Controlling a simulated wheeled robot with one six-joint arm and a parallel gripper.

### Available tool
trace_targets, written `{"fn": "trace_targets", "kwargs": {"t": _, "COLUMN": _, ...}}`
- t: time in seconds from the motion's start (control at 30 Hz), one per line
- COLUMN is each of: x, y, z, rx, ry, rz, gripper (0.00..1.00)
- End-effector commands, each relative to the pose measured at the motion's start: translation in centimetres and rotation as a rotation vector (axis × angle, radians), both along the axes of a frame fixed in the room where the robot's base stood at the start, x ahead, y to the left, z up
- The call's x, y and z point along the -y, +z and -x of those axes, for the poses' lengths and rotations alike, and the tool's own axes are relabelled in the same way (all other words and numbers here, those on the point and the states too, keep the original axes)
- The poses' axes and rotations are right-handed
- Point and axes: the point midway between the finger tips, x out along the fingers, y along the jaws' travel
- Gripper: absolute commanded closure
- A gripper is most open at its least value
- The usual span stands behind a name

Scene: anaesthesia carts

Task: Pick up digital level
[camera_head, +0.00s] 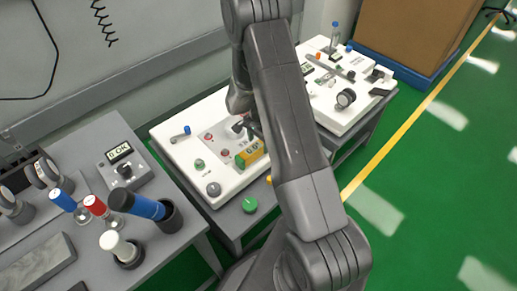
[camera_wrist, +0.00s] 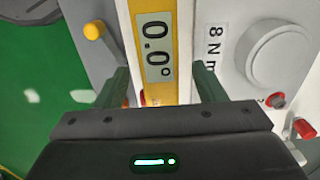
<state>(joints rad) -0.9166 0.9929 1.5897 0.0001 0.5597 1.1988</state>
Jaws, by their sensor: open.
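The digital level (camera_head: 249,153) is a yellow bar with a grey display reading 0.0°. It sits at the front edge of the white panel on the middle cart, partly behind my arm in the head view. In the wrist view the digital level (camera_wrist: 156,85) runs up the middle, its display facing the camera. My gripper (camera_wrist: 163,73) is open. Its two dark green fingers stand on either side of the level, with a visible gap on both sides. The fingertips are hard to make out in the head view. I cannot tell how deep the fingers reach.
The white panel (camera_head: 170,154) carries knobs and buttons. A large grey knob (camera_wrist: 280,52) and red buttons lie right of the level; a yellow knob (camera_wrist: 93,32) lies left. A green knob (camera_head: 250,204) is on the cart front. Left and right carts hold more instruments.

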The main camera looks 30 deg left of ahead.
Motion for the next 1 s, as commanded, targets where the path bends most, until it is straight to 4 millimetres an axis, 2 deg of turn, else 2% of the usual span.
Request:
{"fn": "trace_targets", "kwargs": {"t": 0.1, "x": 0.1, "y": -1.6, "z": 0.0, "rx": -0.001, "ry": 0.0, "rz": 0.001, "gripper": 0.36}}
{"fn": "trace_targets", "kwargs": {"t": 0.2, "x": 0.1, "y": -2.3, "z": 0.0, "rx": 0.0, "ry": 0.0, "rz": 0.001, "gripper": 0.36}}
{"fn": "trace_targets", "kwargs": {"t": 0.47, "x": 0.1, "y": -2.5, "z": 0.0, "rx": 0.0, "ry": 0.001, "rz": -0.001, "gripper": 0.36}}
{"fn": "trace_targets", "kwargs": {"t": 0.77, "x": 0.1, "y": -2.5, "z": 0.0, "rx": 0.0, "ry": 0.0, "rz": -0.001, "gripper": 0.92}}
{"fn": "trace_targets", "kwargs": {"t": 1.0, "x": 0.0, "y": -2.3, "z": 0.0, "rx": 0.002, "ry": 0.001, "rz": -0.002, "gripper": 0.92}}
